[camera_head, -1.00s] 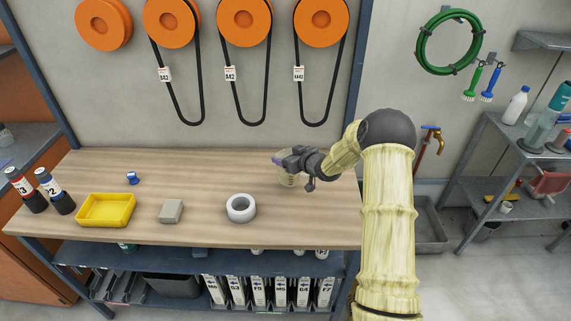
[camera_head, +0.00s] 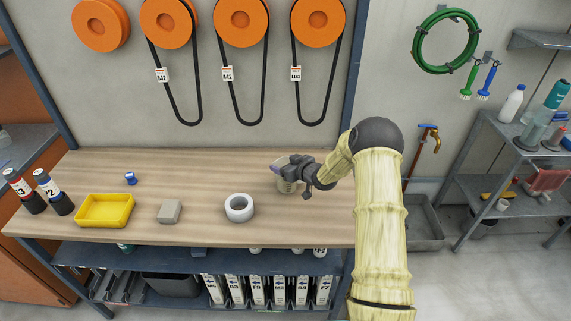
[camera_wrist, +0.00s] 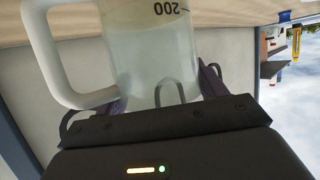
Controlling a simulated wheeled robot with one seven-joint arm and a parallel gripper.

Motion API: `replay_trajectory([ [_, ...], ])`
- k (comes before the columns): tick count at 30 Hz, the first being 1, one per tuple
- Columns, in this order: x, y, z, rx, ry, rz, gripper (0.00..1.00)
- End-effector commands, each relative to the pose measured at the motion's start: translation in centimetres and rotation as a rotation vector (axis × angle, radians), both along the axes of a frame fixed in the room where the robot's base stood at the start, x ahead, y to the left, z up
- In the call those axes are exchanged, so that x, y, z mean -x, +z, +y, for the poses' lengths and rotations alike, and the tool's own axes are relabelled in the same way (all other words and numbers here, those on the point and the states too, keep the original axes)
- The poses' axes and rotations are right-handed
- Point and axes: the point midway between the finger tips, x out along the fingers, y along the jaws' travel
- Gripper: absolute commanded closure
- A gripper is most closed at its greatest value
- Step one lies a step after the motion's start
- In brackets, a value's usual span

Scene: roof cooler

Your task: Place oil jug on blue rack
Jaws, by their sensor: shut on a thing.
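The oil jug is a clear, pale measuring jug (camera_wrist: 150,50) with a white handle (camera_wrist: 52,60) and an upside-down "200" mark in the wrist view. In the head view the jug (camera_head: 285,187) is at the right part of the wooden bench, partly hidden by my gripper (camera_head: 291,168). My gripper (camera_wrist: 165,98) is shut on the jug, a dark finger on each side of it. I cannot tell whether the jug's base touches the bench. A blue-grey shelf rack (camera_head: 480,190) stands at the right.
The wooden bench (camera_head: 215,170) holds a white tape roll (camera_head: 239,208), a grey block (camera_head: 170,211), a yellow tray (camera_head: 104,210) and two dark bottles (camera_head: 52,192). Bottles (camera_head: 513,103) and a red item (camera_head: 546,180) occupy parts of the rack. A grey basin (camera_head: 424,225) lies between bench and rack.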

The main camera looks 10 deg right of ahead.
Motion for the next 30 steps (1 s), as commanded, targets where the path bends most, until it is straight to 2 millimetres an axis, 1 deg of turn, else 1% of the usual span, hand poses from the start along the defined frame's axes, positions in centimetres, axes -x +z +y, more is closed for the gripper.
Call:
replay_trajectory([
  [1,0.0,-0.2,0.0,0.0,0.0,-0.001,0.74],
  [2,0.0,-0.2,0.0,0.0,0.0,0.0,0.23],
  [3,0.0,-0.1,0.0,0.0,0.0,0.0,0.16],
  [4,0.0,-0.1,0.0,0.0,0.0,0.0,0.1],
  [5,0.0,-0.1,0.0,0.0,0.0,0.0,0.08],
  [17,0.2,0.2,-0.1,0.0,0.0,0.0,0.08],
  [23,2.2,1.0,-1.2,0.0,-0.001,0.0,0.08],
  [30,5.9,2.8,-3.0,0.001,-0.001,-0.001,0.08],
])
